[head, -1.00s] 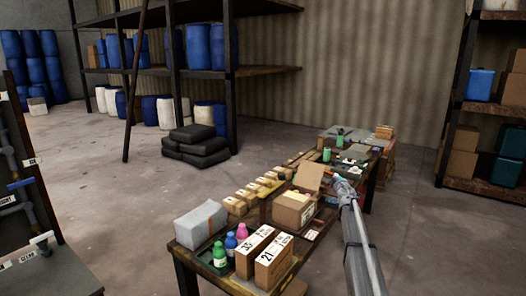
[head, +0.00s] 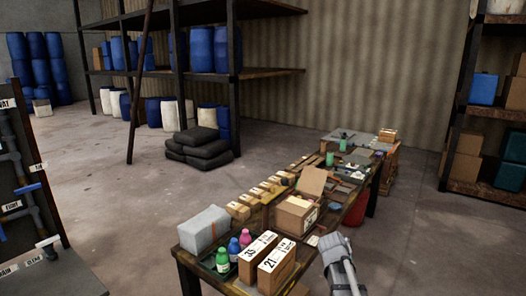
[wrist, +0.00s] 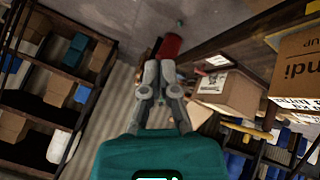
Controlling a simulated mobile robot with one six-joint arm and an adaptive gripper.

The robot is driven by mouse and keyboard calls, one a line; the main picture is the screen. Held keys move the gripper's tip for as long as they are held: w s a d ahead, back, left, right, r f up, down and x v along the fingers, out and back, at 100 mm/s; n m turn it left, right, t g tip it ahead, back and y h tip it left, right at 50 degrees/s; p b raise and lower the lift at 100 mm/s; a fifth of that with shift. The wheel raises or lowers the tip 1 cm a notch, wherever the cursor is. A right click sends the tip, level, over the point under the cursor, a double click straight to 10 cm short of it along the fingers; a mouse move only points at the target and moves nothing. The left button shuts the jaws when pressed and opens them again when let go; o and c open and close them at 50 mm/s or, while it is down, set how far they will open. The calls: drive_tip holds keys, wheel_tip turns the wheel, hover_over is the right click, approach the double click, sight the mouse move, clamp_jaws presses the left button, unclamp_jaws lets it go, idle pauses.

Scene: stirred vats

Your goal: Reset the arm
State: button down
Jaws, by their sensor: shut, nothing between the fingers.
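My gripper (head: 325,240) is in the air beside the right edge of the long work table (head: 190,262), near the bottom of the head view. In the wrist view my gripper (wrist: 158,68) has its two grey fingers together, with nothing between them. The arm reaches up from the bottom edge of the head view, right of the boxes. The wrist view looks past the fingers toward a shelf rack, a wall and the table's underside, tilted.
Boxes numbered 33 and 21 (head: 276,267), an open carton (head: 295,213) and bottles (head: 222,259) stand on the table. A red container (head: 355,212) stands beside it. Racks (head: 455,130) stand right and behind. Pipework (head: 30,205) is at left. The floor right of the table is clear.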

drive_tip(key=s+a+f+g+y, duration=0.1)
drive_tip(key=s+a+g+y, duration=0.1)
drive_tip(key=s+a, duration=0.4)
drive_tip(key=s+a+f+n+g+y, duration=0.1)
drive_tip(key=s+a, duration=0.4)
drive_tip(key=s, duration=0.8)
drive_tip(key=f+g+y, duration=0.1)
drive_tip(key=g+y, duration=0.1)
drive_tip(key=shift+a+f+g+y+p, duration=0.15)
drive_tip(key=shift+a+g+y+p, duration=0.15)
drive_tip(key=shift+a+p, duration=0.1)
drive_tip(key=shift+s, duration=0.15)
